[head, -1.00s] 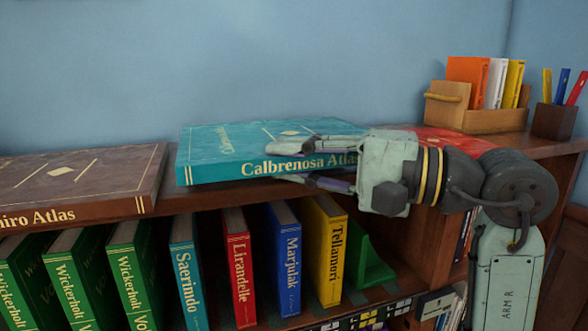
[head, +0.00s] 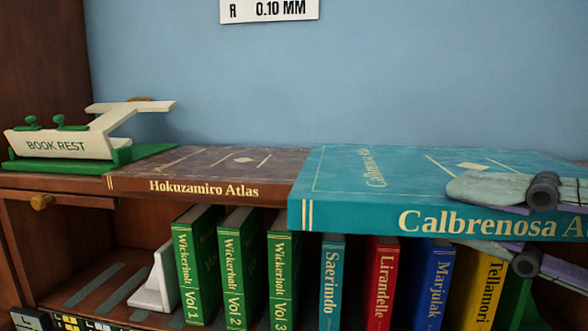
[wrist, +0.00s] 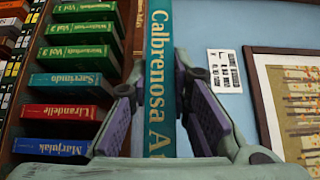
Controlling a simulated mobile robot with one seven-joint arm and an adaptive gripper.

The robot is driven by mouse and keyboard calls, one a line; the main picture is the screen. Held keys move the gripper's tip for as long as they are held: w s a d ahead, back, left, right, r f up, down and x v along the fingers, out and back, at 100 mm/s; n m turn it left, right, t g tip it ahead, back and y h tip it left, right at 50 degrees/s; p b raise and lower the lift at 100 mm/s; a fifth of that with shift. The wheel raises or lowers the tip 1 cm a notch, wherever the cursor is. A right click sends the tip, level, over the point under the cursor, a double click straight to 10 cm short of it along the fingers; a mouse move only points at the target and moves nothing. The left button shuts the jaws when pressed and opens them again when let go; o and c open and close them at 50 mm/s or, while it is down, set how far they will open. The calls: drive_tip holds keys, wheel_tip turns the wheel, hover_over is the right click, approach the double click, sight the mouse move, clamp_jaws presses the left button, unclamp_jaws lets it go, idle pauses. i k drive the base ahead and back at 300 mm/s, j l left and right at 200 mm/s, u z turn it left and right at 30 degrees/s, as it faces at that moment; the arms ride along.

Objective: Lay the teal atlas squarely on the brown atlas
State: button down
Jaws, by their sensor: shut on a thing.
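The teal atlas (head: 370,195), titled Calbrenosa, is large at the right of the head view, lying flat with its spine facing me. The brown atlas (head: 215,172), titled Hokuzamiro, lies flat on the shelf top to its left. The teal atlas covers the brown one's right end in the picture; I cannot tell whether they touch. My gripper (head: 472,214) is shut on the teal atlas, one finger above and one below, at its spine side. In the wrist view the teal spine (wrist: 160,80) runs between my fingers, with the brown atlas (wrist: 139,25) beyond it.
A white and green book rest (head: 75,145) stands left of the brown atlas. Upright books, such as the green Wickerholt volumes (head: 195,265), fill the shelf below. A blue wall (head: 350,80) with a sign (head: 268,10) rises behind.

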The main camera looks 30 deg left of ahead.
sight(222, 167)
drive_tip(key=k, duration=1.4)
